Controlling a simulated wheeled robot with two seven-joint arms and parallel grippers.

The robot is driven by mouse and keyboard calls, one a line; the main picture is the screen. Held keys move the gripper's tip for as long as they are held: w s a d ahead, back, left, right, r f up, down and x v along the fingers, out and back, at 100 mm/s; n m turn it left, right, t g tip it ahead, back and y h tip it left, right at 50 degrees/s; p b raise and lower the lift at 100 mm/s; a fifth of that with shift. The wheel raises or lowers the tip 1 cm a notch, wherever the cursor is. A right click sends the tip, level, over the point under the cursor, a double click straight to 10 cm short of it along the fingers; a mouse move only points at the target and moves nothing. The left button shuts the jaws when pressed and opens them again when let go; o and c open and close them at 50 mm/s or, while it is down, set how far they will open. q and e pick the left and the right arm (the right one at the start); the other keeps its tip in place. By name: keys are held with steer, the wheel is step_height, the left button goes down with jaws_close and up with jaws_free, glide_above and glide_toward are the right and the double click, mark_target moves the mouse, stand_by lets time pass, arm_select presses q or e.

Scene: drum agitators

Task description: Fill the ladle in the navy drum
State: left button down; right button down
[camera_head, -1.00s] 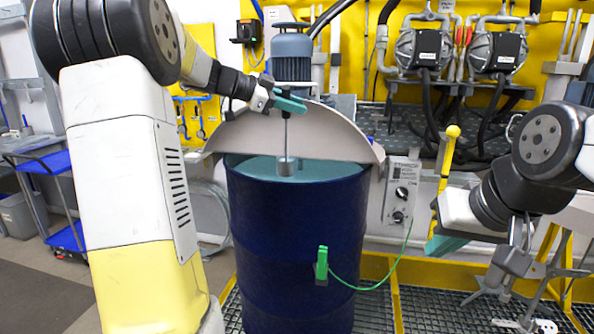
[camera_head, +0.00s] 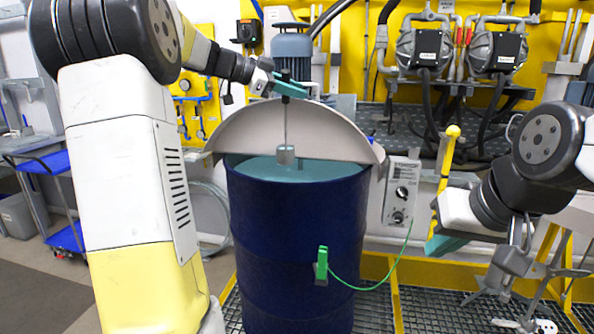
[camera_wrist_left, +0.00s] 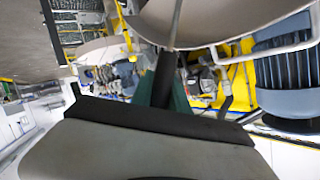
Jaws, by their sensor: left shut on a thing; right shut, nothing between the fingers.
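The navy drum (camera_head: 295,245) stands upright in the middle, its top partly open, with teal liquid (camera_head: 310,171) inside. A half-round grey lid (camera_head: 335,134) stands raised along the top. My left gripper (camera_head: 291,88) is shut on the upper end of the ladle, above the drum. The ladle's thin rod hangs upright, and its small metal cup (camera_head: 285,155) is over the opening, apparently just above the liquid. The cup's contents are hidden. In the left wrist view the ladle's dark handle (camera_wrist_left: 163,82) sits between the fingers. My right gripper (camera_head: 447,244) is shut and empty, right of the drum.
A green clamp (camera_head: 322,263) with a green cable is on the drum's front. A grey control box (camera_head: 402,192) stands right of the drum. A motor (camera_head: 292,58) is behind the lid, and two pumps (camera_head: 497,52) are on the back wall.

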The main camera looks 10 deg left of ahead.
arm_select(q)
steer(key=shift+r, duration=1.6)
steer(key=shift+s, duration=0.1)
steer(key=s, duration=1.9)
steer(key=shift+s+a, duration=0.35)
steer(key=shift+s, duration=0.05)
